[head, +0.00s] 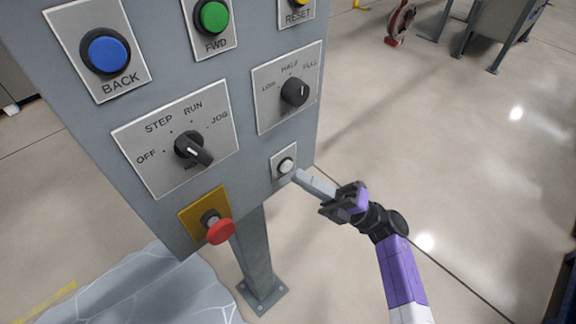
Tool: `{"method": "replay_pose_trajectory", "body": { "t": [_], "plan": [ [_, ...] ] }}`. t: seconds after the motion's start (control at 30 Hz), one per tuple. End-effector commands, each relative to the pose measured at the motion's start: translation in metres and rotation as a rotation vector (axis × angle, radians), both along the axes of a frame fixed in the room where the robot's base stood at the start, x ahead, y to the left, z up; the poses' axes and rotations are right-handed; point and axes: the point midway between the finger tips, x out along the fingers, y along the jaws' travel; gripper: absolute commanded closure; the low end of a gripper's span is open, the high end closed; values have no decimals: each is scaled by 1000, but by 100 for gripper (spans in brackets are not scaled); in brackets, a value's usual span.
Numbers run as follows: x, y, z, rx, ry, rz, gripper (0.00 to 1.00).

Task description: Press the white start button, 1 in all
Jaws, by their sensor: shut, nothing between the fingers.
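The white start button (285,165) is a small round button on a light square plate, low on the right side of the grey control panel (255,185). My gripper (298,177) is shut and empty. Its fingertips are just to the right of and slightly below the white button, close to the plate's edge. I cannot tell whether the tips touch the panel. The button's face is in clear view.
A post (256,258) holds the panel.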

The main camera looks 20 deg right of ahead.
Motion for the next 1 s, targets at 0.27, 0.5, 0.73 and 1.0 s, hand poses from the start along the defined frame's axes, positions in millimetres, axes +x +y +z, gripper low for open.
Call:
{"method": "replay_pose_trajectory", "body": {
  "t": [0.27, 0.5, 0.73, 1.0],
  "plan": [
    [5, 2, -1, 0, 0, 1, 100],
    [8, 2, 0, 0, 0, 0, 100],
    [8, 3, 0, 0, 0, 0, 100],
    [10, 3, 0, 0, 0, 1, 100]
  ]
}}
